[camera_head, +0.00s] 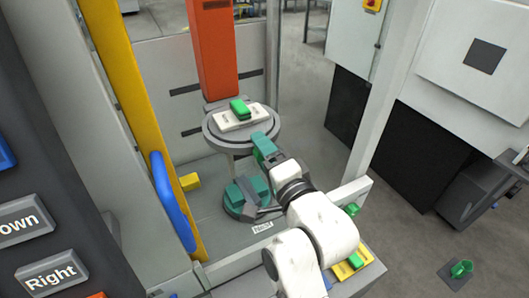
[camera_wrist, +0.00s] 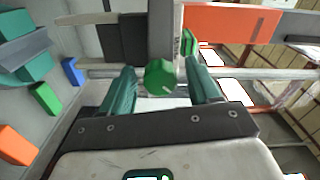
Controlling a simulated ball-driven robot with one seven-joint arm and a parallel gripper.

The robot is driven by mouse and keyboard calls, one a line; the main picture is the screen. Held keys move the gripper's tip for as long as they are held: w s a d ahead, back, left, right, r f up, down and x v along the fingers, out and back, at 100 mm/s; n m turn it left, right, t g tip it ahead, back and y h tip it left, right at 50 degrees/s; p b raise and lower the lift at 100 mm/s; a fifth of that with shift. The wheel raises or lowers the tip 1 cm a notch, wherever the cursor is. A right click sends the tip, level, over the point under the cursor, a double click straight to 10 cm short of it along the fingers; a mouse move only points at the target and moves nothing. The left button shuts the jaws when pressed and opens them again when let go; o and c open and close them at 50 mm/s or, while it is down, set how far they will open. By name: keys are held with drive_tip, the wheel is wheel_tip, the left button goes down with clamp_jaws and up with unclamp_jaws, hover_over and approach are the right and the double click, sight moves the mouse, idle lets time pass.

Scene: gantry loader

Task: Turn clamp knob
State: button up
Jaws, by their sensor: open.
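A round green knob (camera_wrist: 160,77) with a white mark on its face shows in the wrist view, in front of a grey band. It lies between the two teal fingers of my gripper (camera_wrist: 162,70) in that view. The fingers are open, with visible gaps on both sides of the knob. Whether the fingertips reach past it I cannot tell. In the head view my gripper (camera_head: 264,149) is at the near edge of the round grey table (camera_head: 215,135). The knob is not clearly visible there, probably hidden by the gripper.
A green block (camera_head: 240,108) sits on a white plate (camera_head: 258,112) on the round table, below an orange column (camera_head: 212,45). A teal fixture (camera_head: 240,200) stands on the floor plate below. A yellow post (camera_head: 130,90) and blue handle (camera_head: 172,200) are at left.

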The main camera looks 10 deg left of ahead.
drive_tip(key=b+v, duration=0.2)
drive_tip(key=v, duration=0.8)
drive_tip(key=shift+s+d, duration=0.25)
drive_tip(key=shift+s, duration=0.1)
